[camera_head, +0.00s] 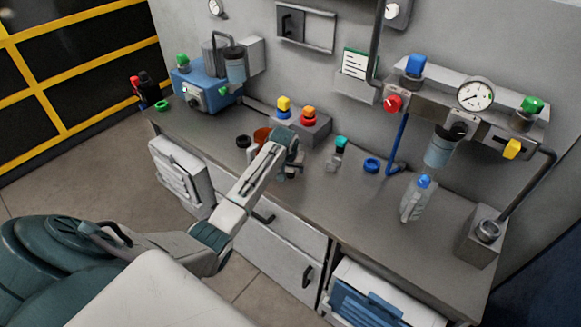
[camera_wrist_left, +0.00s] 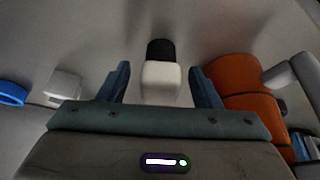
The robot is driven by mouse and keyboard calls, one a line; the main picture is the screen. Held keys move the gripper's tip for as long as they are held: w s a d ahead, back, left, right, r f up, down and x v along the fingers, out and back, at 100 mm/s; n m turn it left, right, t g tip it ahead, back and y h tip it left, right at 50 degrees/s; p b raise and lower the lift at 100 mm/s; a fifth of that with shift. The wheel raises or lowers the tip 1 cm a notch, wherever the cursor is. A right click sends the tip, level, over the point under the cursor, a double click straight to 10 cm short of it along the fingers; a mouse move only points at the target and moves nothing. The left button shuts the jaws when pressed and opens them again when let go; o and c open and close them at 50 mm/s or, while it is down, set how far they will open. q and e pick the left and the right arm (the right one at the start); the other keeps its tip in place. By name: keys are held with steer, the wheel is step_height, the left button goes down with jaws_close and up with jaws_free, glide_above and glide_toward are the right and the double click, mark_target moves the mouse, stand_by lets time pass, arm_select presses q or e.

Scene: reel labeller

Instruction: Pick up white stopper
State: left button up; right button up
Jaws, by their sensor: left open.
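The white stopper (camera_wrist_left: 161,80) is a white block with a black end in the left wrist view. It sits between the two blue-grey fingers of my left gripper (camera_wrist_left: 162,88), with a gap on each side. The fingers are open and do not visibly touch it. In the head view my left gripper (camera_head: 291,167) is low over the bench, and I cannot make out the stopper there. My right gripper is not in view.
An orange container (camera_wrist_left: 243,80) is close beside the right finger; it also shows in the head view (camera_head: 262,134). A blue ring (camera_head: 372,164) and a teal-topped item (camera_head: 340,143) are to the right. A spray bottle (camera_head: 414,200) stands farther right on the grey bench (camera_head: 335,205).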

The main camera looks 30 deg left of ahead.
arm_select(q)
steer(key=c, duration=1.1)
steer(key=shift+o, duration=0.2)
steer(key=shift+r, duration=0.1)
